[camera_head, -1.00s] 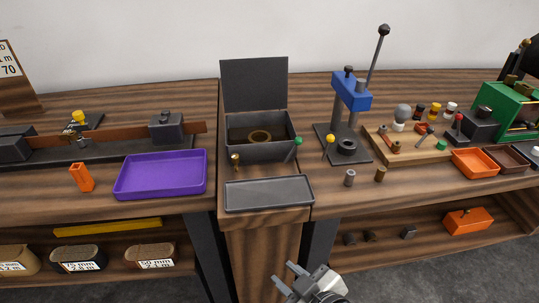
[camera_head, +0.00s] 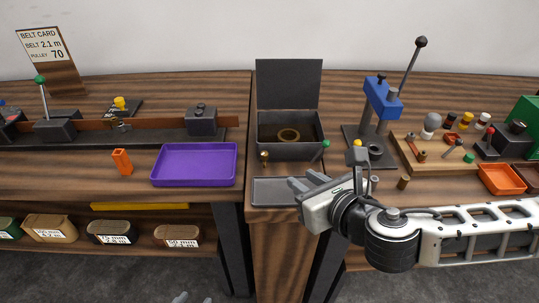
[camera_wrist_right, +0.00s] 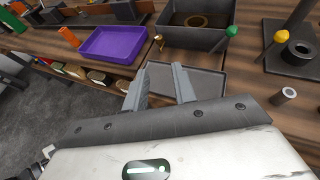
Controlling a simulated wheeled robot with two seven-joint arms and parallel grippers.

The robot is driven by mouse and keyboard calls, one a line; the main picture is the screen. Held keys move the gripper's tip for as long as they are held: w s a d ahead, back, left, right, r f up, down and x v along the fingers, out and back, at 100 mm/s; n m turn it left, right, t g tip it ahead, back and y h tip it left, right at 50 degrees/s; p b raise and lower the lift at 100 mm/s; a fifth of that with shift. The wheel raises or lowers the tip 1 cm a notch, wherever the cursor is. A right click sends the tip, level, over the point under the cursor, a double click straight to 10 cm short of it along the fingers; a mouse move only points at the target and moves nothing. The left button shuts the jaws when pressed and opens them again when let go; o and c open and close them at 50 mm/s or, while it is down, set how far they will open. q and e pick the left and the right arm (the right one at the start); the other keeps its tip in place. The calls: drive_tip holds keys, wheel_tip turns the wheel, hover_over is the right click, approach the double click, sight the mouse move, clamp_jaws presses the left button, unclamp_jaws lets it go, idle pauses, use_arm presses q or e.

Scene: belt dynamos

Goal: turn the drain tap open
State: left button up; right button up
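A small brass tap (camera_head: 264,156) sits at the front left of an open dark grey tank (camera_head: 300,151). The tap also shows in the right wrist view (camera_wrist_right: 158,40), ahead of the fingers. A brass-coloured ring (camera_head: 288,135) lies in the tank. My right gripper (camera_head: 301,182) is open and empty over the shallow grey tray (camera_head: 265,191) in front of the tank, apart from the tap and to its right in the head view. My left gripper (camera_head: 194,298) shows only its fingertips at the bottom edge; they are apart with nothing visible between them.
A green-knobbed lever (camera_head: 325,145) is at the tank's front right corner. A purple tray (camera_head: 194,184) and an orange block (camera_head: 122,161) lie to the left. A blue press (camera_head: 381,100) with a yellow knob (camera_head: 357,143) nearby stands to the right.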

sight(266, 156)
drive_tip(key=x, duration=1.5)
drive_tip(key=shift+w+a+f+p, duration=0.15)
drive_tip(key=shift+p, duration=0.15)
clamp_jaws()
